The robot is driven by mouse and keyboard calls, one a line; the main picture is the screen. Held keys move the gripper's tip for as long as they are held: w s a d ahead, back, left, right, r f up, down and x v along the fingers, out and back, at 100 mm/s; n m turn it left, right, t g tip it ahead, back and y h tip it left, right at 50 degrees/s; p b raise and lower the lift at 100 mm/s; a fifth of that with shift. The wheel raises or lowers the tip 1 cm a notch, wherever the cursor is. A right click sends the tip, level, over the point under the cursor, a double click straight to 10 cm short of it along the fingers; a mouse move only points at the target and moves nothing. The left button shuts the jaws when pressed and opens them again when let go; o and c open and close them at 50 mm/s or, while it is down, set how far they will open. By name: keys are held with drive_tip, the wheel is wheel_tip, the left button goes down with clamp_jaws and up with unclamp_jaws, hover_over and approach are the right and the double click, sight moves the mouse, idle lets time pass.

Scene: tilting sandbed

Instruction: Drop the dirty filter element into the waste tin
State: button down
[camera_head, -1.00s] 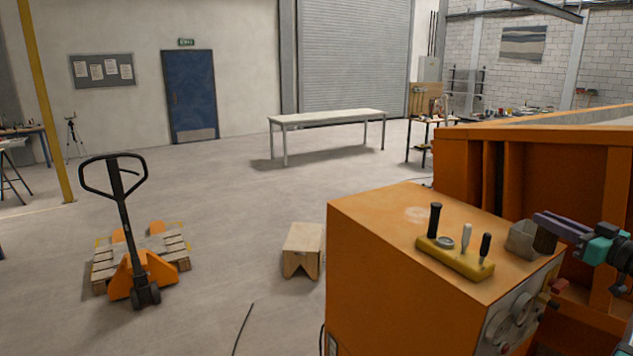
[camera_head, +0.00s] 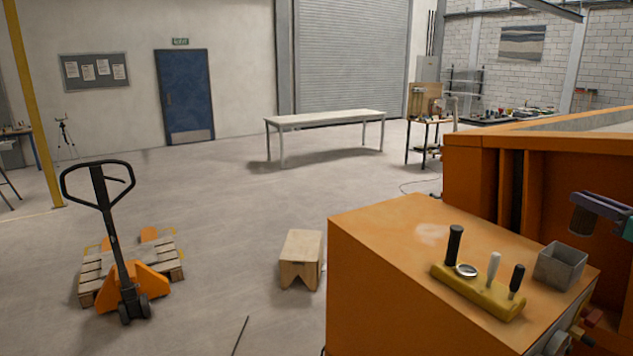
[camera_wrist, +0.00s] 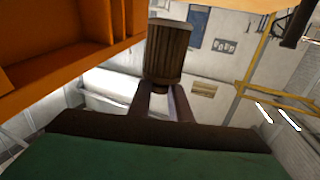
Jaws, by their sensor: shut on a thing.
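The dirty filter element (camera_wrist: 168,52) is a brown ribbed cylinder, and in the wrist view it sits at the tips of my gripper (camera_wrist: 165,92). In the head view my gripper (camera_head: 584,201) is at the right edge, shut on the filter element (camera_head: 582,221), which hangs below the purple fingers. The waste tin (camera_head: 560,268), a grey square open-topped box, stands upright on the orange cabinet. The element appears above and right of the tin in the picture, apart from it. The tin's floor is hidden.
The orange cabinet top (camera_head: 400,232) also carries a yellow block (camera_head: 470,290) with upright handles and a round dial, left of the tin. A tall orange frame (camera_head: 470,190) rises behind. A pallet truck (camera_head: 122,250) and a wooden stool (camera_head: 301,260) stand on the floor.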

sight(592, 229)
drive_tip(key=shift+f, duration=0.1)
drive_tip(key=shift+f, duration=2.9)
drive_tip(key=c, duration=1.6)
unclamp_jaws()
drive_tip(key=shift+o, duration=0.2)
drive_tip(key=shift+s, duration=0.1)
drive_tip(key=s+d+b, duration=0.2)
drive_tip(key=s+b, duration=0.3)
drive_tip(key=s, duration=0.8)
drive_tip(key=shift+s+d, duration=0.25)
drive_tip(key=shift+s, duration=0.05)
drive_tip(key=shift+s, duration=0.1)
